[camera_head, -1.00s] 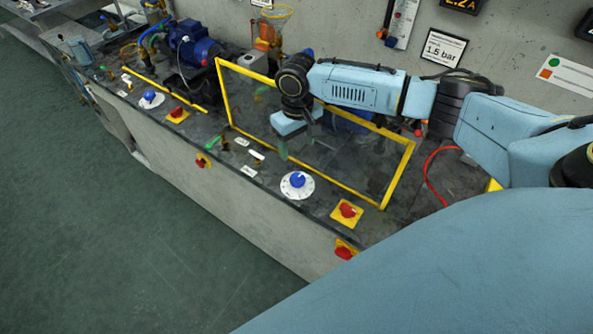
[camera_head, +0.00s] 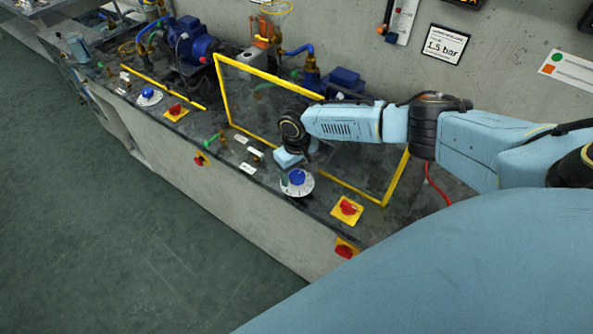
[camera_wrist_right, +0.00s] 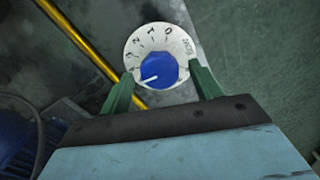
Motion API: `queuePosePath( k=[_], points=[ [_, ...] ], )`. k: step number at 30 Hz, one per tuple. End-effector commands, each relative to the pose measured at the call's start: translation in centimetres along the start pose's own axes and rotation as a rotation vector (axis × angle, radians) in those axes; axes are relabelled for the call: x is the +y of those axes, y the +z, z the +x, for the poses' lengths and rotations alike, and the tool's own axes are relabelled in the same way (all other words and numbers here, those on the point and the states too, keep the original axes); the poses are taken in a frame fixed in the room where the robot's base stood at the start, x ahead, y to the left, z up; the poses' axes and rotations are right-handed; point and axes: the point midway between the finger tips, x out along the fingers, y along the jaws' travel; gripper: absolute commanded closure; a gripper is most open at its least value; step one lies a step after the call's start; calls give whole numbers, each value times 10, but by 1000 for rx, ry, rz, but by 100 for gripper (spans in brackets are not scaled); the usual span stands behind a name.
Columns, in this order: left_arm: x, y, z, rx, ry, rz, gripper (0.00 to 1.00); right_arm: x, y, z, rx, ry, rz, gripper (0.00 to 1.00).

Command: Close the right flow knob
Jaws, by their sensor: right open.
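The right flow knob is a blue knob (camera_head: 297,177) on a round white dial (camera_head: 296,191) near the bench's front edge. In the right wrist view the blue knob (camera_wrist_right: 158,70) shows a white pointer line aimed to the lower left. The white dial (camera_wrist_right: 150,37) carries black marks around it. My right gripper (camera_wrist_right: 160,74) is open, with one green fingertip on each side of the knob. I cannot tell whether they touch it. In the head view my right gripper (camera_head: 289,172) is at the knob's back left. My left gripper is not in view.
A yellow frame (camera_head: 220,95) stands behind the knob, and my right arm reaches across it. A red knob on a yellow plate (camera_head: 347,210) sits to the right, and another red one (camera_head: 344,250) is on the front face. Another blue knob (camera_head: 148,93) is far left.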

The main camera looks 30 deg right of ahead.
Motion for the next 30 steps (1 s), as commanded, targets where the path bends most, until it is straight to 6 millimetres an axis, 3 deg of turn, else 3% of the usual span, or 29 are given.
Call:
queuePosePath(
  k=[2,12,20,30],
  points=[
    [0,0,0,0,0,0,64,0,0,0,0,0,0,36],
    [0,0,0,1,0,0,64,0,0,0,0,0,0,81],
    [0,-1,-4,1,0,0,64,0,0,-1,-1,0,26,81],
    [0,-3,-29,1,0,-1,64,0,1,-4,-3,-1,220,81]
  ],
)
